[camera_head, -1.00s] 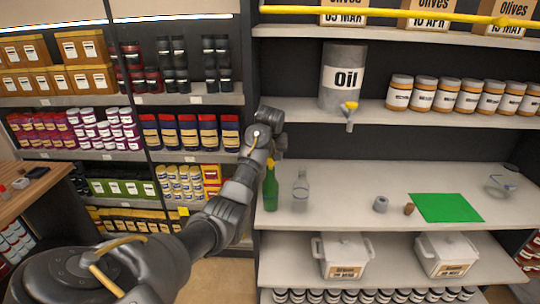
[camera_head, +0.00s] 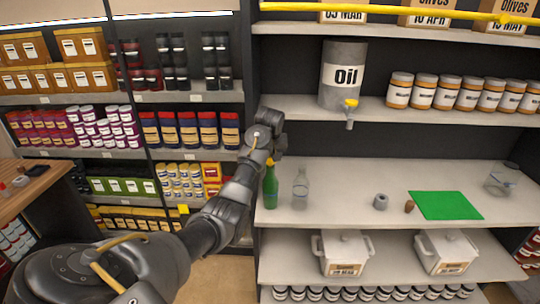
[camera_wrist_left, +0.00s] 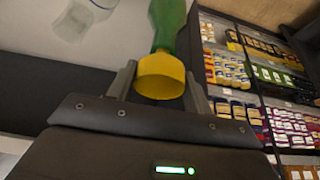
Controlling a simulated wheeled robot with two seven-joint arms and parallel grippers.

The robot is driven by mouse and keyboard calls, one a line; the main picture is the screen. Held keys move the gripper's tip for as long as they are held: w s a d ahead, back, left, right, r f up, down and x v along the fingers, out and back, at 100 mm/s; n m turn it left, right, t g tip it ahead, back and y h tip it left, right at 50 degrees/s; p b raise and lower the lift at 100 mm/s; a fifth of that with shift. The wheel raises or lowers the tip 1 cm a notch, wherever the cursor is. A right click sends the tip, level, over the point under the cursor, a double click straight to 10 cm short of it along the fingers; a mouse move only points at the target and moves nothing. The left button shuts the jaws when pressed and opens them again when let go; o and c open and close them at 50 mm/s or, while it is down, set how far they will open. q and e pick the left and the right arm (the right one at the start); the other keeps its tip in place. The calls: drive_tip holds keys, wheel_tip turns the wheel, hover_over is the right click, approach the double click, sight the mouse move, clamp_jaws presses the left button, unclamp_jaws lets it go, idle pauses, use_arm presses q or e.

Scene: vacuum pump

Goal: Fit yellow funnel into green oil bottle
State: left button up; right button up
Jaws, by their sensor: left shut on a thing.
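The green oil bottle (camera_head: 270,190) stands upright on the middle shelf, near its left end. My left gripper (camera_head: 271,158) is above the bottle, pointing down. In the left wrist view its fingers (camera_wrist_left: 160,85) are shut on the yellow funnel (camera_wrist_left: 161,77), with the funnel's wide end toward the camera. The green bottle (camera_wrist_left: 167,25) lies right beyond the funnel, in line with it. The funnel also shows as a small yellow spot at the bottle's top (camera_head: 270,162). The funnel's spout and the bottle's mouth are hidden, so I cannot tell how deep it sits. My right gripper is not in view.
A clear glass bottle (camera_head: 300,188) stands just right of the green one. A grey ring-shaped item (camera_head: 381,202), a brown stopper (camera_head: 409,206) and a green mat (camera_head: 446,206) lie farther right. An oil drum (camera_head: 343,75) with a yellow tap is on the shelf above.

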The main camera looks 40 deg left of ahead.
use_arm(q)
drive_tip(key=shift+f, duration=0.45)
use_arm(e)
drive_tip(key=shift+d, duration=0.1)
use_arm(q)
drive_tip(key=o, duration=1.1)
drive_tip(key=shift+c, duration=0.2)
